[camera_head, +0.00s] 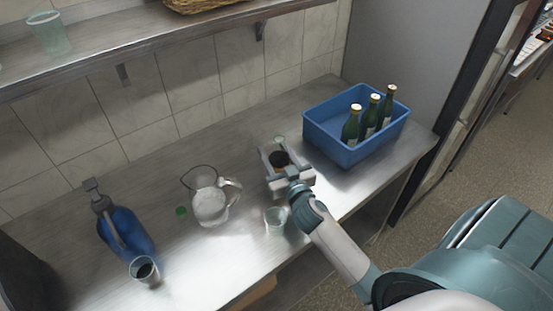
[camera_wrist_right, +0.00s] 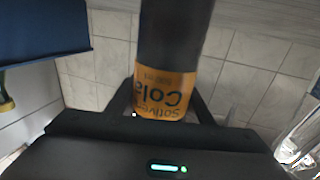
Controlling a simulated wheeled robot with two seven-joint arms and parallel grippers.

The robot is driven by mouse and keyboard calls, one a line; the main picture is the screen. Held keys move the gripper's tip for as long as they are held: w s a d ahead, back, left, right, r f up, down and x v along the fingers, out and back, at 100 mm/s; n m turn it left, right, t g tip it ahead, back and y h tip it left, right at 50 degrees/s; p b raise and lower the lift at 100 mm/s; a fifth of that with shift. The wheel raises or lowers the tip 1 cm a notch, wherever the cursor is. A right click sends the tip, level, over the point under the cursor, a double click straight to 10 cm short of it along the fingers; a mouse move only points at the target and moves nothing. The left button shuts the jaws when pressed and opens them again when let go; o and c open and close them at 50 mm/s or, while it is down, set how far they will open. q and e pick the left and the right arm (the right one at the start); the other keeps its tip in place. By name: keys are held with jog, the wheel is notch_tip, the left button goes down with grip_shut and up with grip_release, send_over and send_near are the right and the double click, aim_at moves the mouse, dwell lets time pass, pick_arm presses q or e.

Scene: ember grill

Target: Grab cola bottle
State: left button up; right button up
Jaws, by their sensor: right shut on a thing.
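The cola bottle is dark with an orange label that reads "Cola" (camera_wrist_right: 163,95) in the right wrist view. In the head view its dark body (camera_head: 280,158) shows between the fingers of my right gripper (camera_head: 279,162), at the middle of the steel counter. My right gripper, also seen in the right wrist view (camera_wrist_right: 165,108), is shut on the bottle, with one finger on each side. The bottle's base is hidden, so I cannot tell whether it touches the counter. My left gripper is not in view.
A blue crate (camera_head: 331,139) with green bottles stands right of the gripper. A glass (camera_head: 276,220) stands close in front, and a glass pitcher (camera_head: 210,203) to the left. A blue spray bottle (camera_head: 127,234) and a cup (camera_head: 144,270) are farther left. A shelf (camera_head: 150,32) runs above.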

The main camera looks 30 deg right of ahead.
jog(key=shift+r, duration=0.3)
jog(key=s+d+r+b, duration=0.4)
jog(key=s+d+r, duration=0.3)
jog(key=r, duration=0.3)
jog(key=shift+s+d+r, duration=0.15)
jog(key=shift+s+d, duration=0.1)
jog(key=shift+d, duration=0.6)
dwell(0.6)
jog(key=shift+d+r, duration=0.1)
dwell(0.8)
